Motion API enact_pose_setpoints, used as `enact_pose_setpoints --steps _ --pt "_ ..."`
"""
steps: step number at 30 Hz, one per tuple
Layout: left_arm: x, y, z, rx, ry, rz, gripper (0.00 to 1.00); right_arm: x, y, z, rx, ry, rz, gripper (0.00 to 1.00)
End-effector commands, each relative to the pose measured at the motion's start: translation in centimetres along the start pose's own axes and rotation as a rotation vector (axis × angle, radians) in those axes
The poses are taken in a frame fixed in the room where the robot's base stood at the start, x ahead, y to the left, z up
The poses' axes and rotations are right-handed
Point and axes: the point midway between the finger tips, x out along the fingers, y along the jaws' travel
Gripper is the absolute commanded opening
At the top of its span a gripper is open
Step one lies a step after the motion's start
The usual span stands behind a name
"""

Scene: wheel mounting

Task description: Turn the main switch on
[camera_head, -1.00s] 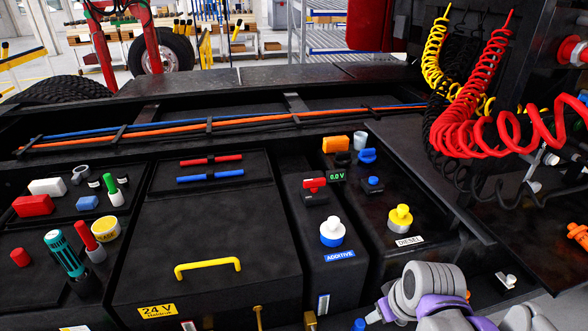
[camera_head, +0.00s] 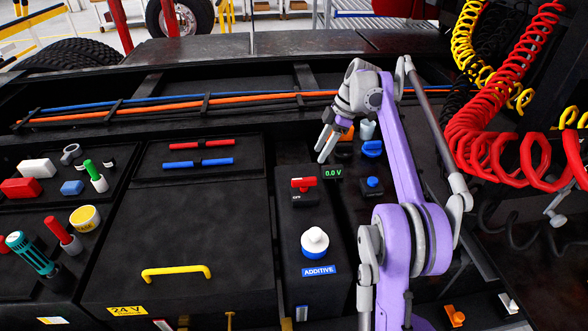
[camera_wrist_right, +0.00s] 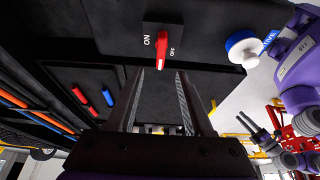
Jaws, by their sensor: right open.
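The main switch has a red handle (camera_head: 304,184) on a black box, left of the 0.0 V display, with OFF lettering beside it. In the right wrist view the red handle (camera_wrist_right: 162,50) stands between the ON and OFF lettering, nearer OFF. My right gripper (camera_head: 324,149) is open and empty, above and behind the switch in the head view. In the wrist view its two fingers (camera_wrist_right: 161,80) point towards the handle, one on either side, apparently short of it. My left gripper (camera_wrist_right: 255,110) shows small at the right of the wrist view, its fingers apart.
The display (camera_head: 333,172) reads 0.0 V. A white and blue ADDITIVE cap (camera_head: 315,242) stands in front of the switch. A blue knob (camera_head: 372,185) is to its right, near my right arm. Red coiled hoses (camera_head: 510,110) hang at right. The box lid with the yellow handle (camera_head: 176,272) is clear.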

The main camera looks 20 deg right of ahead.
Motion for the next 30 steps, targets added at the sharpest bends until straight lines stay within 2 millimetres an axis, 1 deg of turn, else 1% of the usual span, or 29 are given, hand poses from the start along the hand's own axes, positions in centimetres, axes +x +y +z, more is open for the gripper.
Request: enact_pose_setpoints --steps 2,5,12,18,21,24,30 --pt "0.1 0.0 0.2 0.0 -0.002 0.0 0.5 0.4 0.1 0.1 -0.008 0.002 -0.003 0.51" --pt "0.3 0.0 0.6 0.0 -0.006 0.0 0.5 1.6 0.0 0.2 -0.009 0.002 -0.004 0.51" --pt "1.1 0.0 1.7 0.0 -0.018 0.0 0.5 6.2 -0.1 0.2 -0.008 0.001 -0.005 0.51" --pt "1.4 0.0 2.1 0.0 -0.022 0.0 0.5 9.3 0.0 0.2 -0.007 0.001 -0.002 0.51" --pt "1.4 0.0 2.2 0.0 -0.023 0.0 0.5 10.2 0.0 0.1 -0.007 0.001 -0.002 0.51" --pt "1.4 0.0 2.3 0.0 -0.023 0.0 0.5 10.7 0.0 0.1 -0.007 0.001 -0.002 0.51" --pt "1.4 0.0 2.2 0.0 -0.023 0.0 0.5 10.8 0.1 0.1 -0.006 0.001 -0.001 0.51"
